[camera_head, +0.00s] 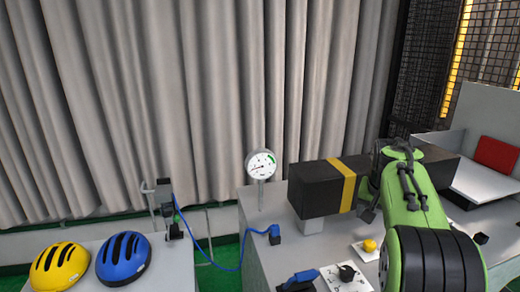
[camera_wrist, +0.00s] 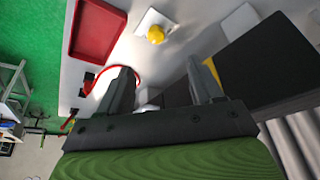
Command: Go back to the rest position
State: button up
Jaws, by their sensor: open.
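My gripper (camera_wrist: 162,78) is open and empty in the wrist view, its two dark fingers apart over the pale bench top. In the head view my green arm reaches in from the lower right and partly hides the bench; the gripper's fingertips are hard to make out there. A black box with a yellow band (camera_head: 316,192) stands on the bench beside my wrist. A black body with a yellow edge (camera_wrist: 268,62) is right of the fingers in the wrist view. A yellow knob on a white plate (camera_wrist: 155,33) shows beyond the fingers.
A dial gauge (camera_head: 261,165) stands left of the box. A blue cable (camera_head: 222,265) hangs between the benches. A yellow helmet (camera_head: 60,267) and a blue helmet (camera_head: 124,258) lie at left. A black knob (camera_head: 346,272) is near the bench front. A red tray (camera_wrist: 97,28) is upper left.

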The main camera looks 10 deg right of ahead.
jog(key=s+a+r+n+t+y+b, duration=0.15)
jog(key=s+a+n, duration=0.25)
jog(key=s+a, duration=1.2)
jog(key=s+a+f+n, duration=0.1)
jog(key=s+a+f, duration=0.1)
jog(key=s+f, duration=0.2)
jog(key=s+a+f+n, duration=0.2)
jog(key=s+f, duration=0.1)
jog(key=s, duration=0.6)
jog(key=shift+s+a+f+y+b, duration=0.15)
jog(key=shift+s+f+y+b, duration=0.15)
jog(key=shift+s+f+y, duration=0.15)
jog(key=shift+w+t, duration=0.1)
jog(key=shift+t, duration=0.15)
jog(key=shift+r, duration=0.1)
